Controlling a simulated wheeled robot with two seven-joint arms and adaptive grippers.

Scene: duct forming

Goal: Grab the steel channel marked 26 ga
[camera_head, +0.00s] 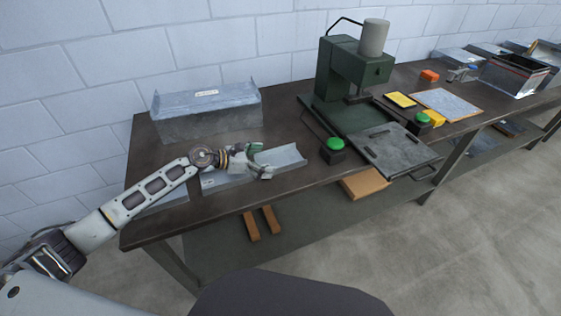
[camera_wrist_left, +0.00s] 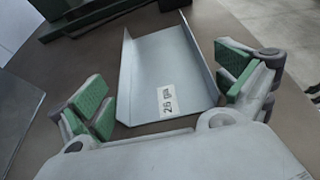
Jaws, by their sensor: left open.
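The steel channel marked 26 ga (camera_wrist_left: 162,60) lies on the dark bench top, a shallow grey trough with raised sides. Its white label (camera_wrist_left: 171,100) faces up near the close end in the left wrist view. In the head view a grey channel (camera_head: 287,157) shows just past my left gripper (camera_head: 261,162). My left gripper is open, with its green finger pads (camera_wrist_left: 165,88) on either side of the channel, apart from its walls. My right gripper is not in view.
A larger sheet-metal box (camera_head: 208,117) with a label stands behind. Another labelled metal strip (camera_head: 209,182) lies under my left forearm; whether it is separate I cannot tell. A green button (camera_head: 335,146) and a green press (camera_head: 345,75) stand to the right.

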